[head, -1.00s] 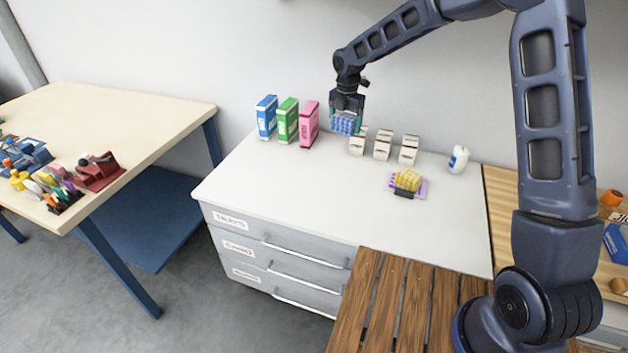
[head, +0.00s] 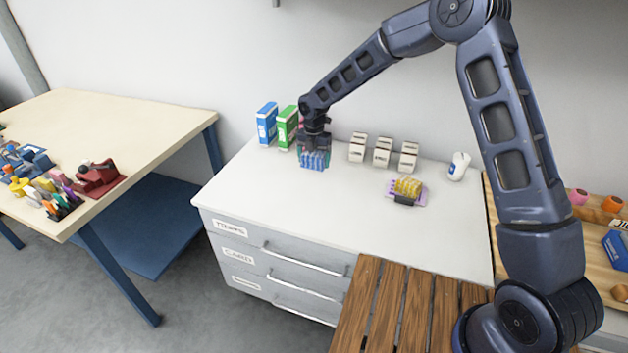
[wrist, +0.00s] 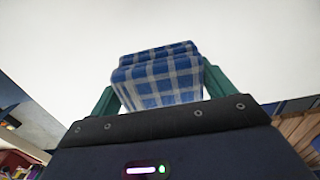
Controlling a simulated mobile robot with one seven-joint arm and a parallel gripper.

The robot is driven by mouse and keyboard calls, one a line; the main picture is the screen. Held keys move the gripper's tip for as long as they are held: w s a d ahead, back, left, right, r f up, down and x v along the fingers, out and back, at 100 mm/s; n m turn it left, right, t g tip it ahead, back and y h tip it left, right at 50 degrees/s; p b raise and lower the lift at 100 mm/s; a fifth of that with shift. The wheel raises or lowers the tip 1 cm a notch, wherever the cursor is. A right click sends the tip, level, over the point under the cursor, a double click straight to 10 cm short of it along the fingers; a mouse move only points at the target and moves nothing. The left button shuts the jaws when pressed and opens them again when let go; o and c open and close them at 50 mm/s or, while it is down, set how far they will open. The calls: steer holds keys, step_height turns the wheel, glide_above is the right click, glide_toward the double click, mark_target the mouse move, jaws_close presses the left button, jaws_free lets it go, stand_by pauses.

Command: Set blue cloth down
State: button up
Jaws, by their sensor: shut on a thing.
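The blue cloth (head: 314,161) is a folded, blue and white checked bundle. My gripper (head: 315,150) is shut on it, over the white top of the drawer cabinet (head: 290,200), in front of the boxes at the back. In the wrist view the cloth (wrist: 158,82) sits between the two green fingers of my gripper (wrist: 165,90). I cannot tell whether the cloth touches the white top.
A blue box (head: 266,124) and a green box (head: 286,127) stand left of my gripper; a pink box is mostly hidden behind it. White containers (head: 382,152), a white bottle (head: 458,166) and a yellow item on a purple holder (head: 407,188) are to the right. The front of the top is clear.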

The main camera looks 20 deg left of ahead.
mark_target(314, 186)
steer(key=shift+f, duration=4.75)
steer(key=shift+f, duration=0.15)
steer(key=o, duration=0.9)
step_height(314, 186, up, 12)
steer(key=shift+r, duration=0.2)
